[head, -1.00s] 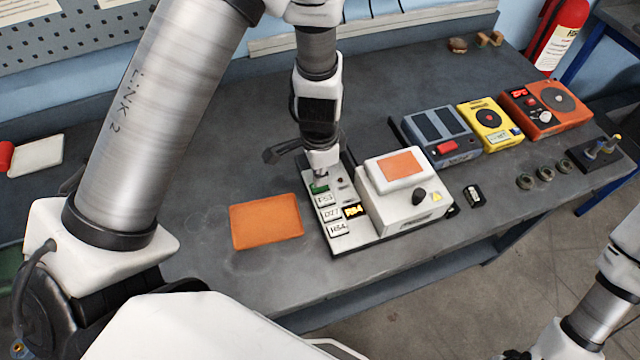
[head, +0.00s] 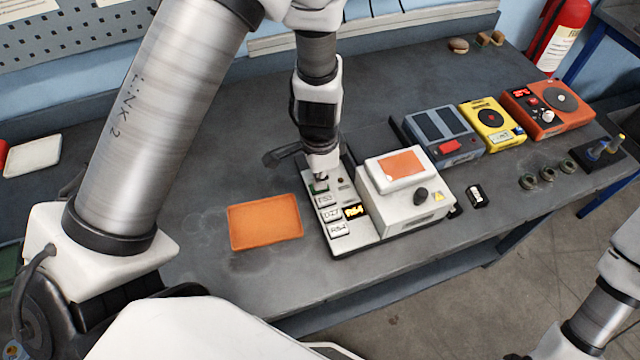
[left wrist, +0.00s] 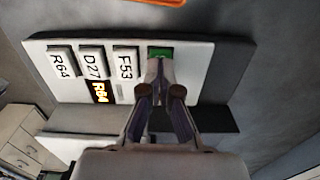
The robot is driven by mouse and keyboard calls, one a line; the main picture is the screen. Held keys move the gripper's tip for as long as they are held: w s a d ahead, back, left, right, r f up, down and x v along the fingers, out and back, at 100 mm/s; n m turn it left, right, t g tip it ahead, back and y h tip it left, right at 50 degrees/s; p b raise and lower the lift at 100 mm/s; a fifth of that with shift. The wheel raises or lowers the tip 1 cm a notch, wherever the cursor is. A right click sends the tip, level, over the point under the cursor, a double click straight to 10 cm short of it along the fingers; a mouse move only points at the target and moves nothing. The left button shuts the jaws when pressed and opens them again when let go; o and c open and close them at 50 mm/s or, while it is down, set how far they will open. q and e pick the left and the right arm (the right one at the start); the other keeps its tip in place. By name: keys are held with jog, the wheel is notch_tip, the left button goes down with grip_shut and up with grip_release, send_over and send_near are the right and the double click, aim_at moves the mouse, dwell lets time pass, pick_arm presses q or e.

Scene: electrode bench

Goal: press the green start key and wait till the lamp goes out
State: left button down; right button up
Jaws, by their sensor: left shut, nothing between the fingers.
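The green key (head: 317,188) is at the far end of a row of labelled white keys on a light panel. It also shows in the left wrist view (left wrist: 160,51), partly covered by the fingertips. My left gripper (head: 321,177) is shut and empty, pointing down at the green key. In the left wrist view its fingertips (left wrist: 160,66) overlap the key's near edge; I cannot tell whether they touch or press it. A small display (head: 353,211) beside the keys glows orange with R64. I cannot make out a separate lit lamp. My right gripper is out of view.
A white box with an orange top (head: 402,163) stands right of the keys. An orange tray (head: 265,222) lies to the left. Blue (head: 437,137), yellow (head: 491,124) and red-orange (head: 547,108) devices stand further right. The bench around the tray is clear.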

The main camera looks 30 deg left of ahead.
pick_arm(q)
notch_tip(320, 180, up, 6)
jog(key=p, duration=0.5)
dwell(0.5)
